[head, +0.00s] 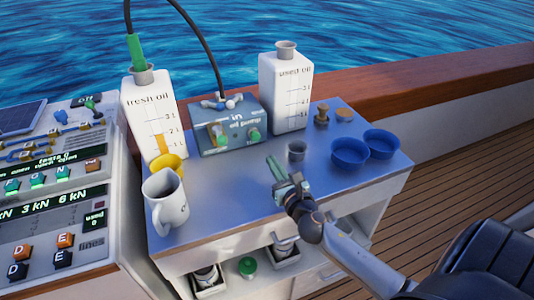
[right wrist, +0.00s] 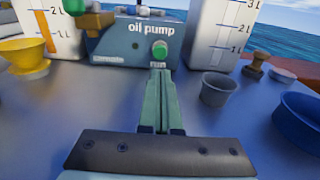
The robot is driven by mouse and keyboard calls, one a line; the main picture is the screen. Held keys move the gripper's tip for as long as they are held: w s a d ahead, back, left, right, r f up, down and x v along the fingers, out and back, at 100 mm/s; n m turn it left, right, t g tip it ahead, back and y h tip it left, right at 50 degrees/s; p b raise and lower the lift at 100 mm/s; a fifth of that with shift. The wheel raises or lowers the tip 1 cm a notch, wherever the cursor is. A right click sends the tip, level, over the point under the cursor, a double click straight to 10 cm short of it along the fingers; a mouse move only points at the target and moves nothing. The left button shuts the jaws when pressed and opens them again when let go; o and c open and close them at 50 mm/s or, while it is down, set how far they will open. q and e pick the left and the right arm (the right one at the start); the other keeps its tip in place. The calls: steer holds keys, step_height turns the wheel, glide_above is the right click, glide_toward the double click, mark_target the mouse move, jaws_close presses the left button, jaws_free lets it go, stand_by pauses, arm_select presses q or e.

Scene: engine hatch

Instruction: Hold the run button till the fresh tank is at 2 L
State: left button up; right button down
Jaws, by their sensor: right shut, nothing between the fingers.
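The oil pump (head: 231,128) is a grey-blue box with a green button (head: 254,135) on its front; the button also shows in the right wrist view (right wrist: 160,50). The white fresh oil tank (head: 146,108) stands left of the pump, with a green hose end in its neck. Its amber level strip (head: 160,144) tops out near the 2 L mark; I cannot tell exactly where. The white used oil tank (head: 283,95) stands right of the pump. My right gripper (head: 272,165) is shut and empty, its tips in front of the green button and apparently apart from it. My left gripper is out of view.
On the blue counter (head: 230,205) are a yellow funnel (head: 165,166), a white mug (head: 167,203), a small grey cup (head: 296,150) and two blue bowls (head: 349,152). A control console (head: 60,190) stands left.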

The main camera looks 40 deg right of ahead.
steer(key=shift+v, duration=1.1)
steer(key=shift+s+f, duration=0.1)
